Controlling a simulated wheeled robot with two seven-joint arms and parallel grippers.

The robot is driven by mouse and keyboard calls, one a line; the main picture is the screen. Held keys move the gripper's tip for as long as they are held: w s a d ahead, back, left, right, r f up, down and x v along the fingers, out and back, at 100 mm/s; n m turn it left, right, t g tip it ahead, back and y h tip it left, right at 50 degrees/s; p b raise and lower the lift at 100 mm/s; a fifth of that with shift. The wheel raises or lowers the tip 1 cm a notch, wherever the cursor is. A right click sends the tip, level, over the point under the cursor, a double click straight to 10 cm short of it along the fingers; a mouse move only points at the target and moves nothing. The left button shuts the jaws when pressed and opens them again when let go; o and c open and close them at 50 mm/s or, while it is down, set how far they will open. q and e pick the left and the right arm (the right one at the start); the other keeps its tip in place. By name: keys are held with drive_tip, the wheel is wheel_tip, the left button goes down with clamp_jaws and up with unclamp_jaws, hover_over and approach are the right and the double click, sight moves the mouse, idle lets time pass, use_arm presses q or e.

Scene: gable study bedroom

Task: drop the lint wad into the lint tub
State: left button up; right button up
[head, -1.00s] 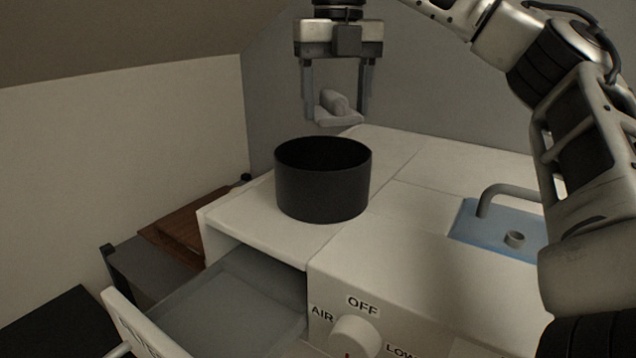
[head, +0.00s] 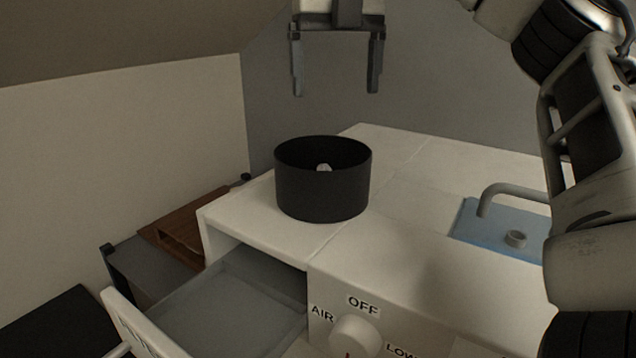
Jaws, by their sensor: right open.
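The lint tub (head: 322,196) is a round black open container standing upright on the white top surface. The lint wad (head: 323,168) is a small pale lump inside the tub; only its upper part shows above the near wall. My right gripper (head: 335,90) is high above the tub, its two fingers apart with nothing between them. My left gripper is not in the head view.
The white unit (head: 410,240) has an open grey drawer (head: 225,305) at the front left and a dial (head: 355,335) marked OFF, AIR and LOW. A blue panel with a grey handle (head: 510,193) lies at right. A brown wooden piece (head: 190,222) is at left.

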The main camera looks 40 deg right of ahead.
wheel_tip(320, 180, up, 9)
drive_tip(key=shift+f, duration=0.15)
idle(0.7)
